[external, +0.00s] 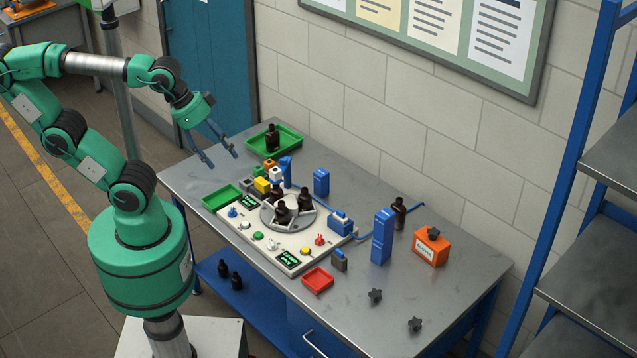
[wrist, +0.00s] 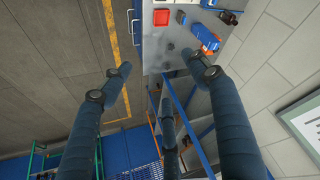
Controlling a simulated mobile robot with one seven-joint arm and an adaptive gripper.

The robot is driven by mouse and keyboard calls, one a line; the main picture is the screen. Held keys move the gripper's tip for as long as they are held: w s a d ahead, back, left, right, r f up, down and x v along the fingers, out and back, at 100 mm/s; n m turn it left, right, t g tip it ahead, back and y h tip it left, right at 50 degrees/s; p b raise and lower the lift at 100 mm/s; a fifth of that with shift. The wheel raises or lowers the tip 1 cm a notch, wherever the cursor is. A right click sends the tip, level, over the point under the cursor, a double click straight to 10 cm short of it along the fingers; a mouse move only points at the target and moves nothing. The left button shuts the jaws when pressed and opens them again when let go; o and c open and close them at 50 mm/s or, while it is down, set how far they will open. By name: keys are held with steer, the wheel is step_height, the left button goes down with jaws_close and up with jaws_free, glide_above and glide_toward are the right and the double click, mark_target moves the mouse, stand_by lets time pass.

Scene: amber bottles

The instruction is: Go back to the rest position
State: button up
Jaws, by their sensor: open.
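My gripper (external: 220,160) is open and empty. It hangs in the air above the left end of the table, in front of the green tray at the back. One amber bottle (external: 272,138) stands in the green tray (external: 293,150). Several bottles (external: 305,200) stand in the round fixture on the white panel. Another bottle (external: 399,212) stands near the table's back edge.
The metal table (external: 350,305) carries a control panel (external: 240,218), blue blocks (external: 382,236), an orange box (external: 431,247) and a red tray (external: 317,280). Two dark bottles (external: 236,282) stand on the lower blue shelf. A blue-framed rack (external: 560,180) stands at the right. A wall is behind the table.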

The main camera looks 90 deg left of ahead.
step_height(320, 180, down, 8)
steer(key=b, duration=0.7)
steer(key=shift+r, duration=0.2)
